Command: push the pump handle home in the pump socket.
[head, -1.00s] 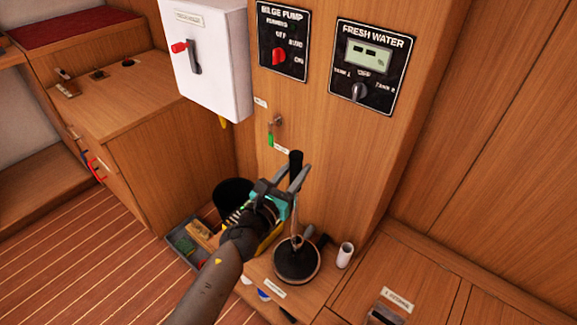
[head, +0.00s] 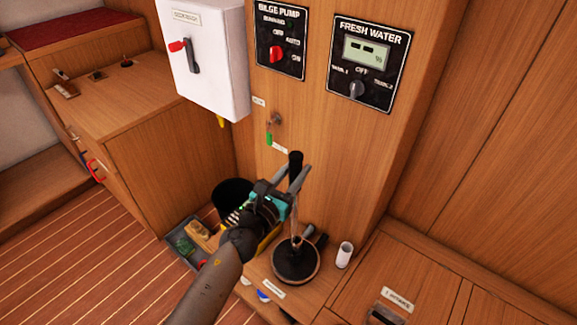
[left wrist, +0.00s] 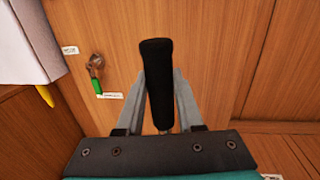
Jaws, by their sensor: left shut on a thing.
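The pump handle is a rod with a black grip (head: 295,163) on top; it stands nearly upright, its lower end at the round black pump base (head: 296,262). I cannot tell how deep it sits in the socket, which is too small and partly hidden. My left gripper (head: 299,180) is shut on the handle just under or at the lower part of the black grip. In the left wrist view the grip (left wrist: 156,85) rises between the two grey fingers (left wrist: 160,108). My right gripper is not in view.
A white cup-like tube (head: 344,254) stands right of the base. A black bin (head: 231,198) and a tray of small items (head: 183,243) lie left. A key with green tag (head: 270,136) hangs behind. The white switch box (head: 203,60) and panels are above.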

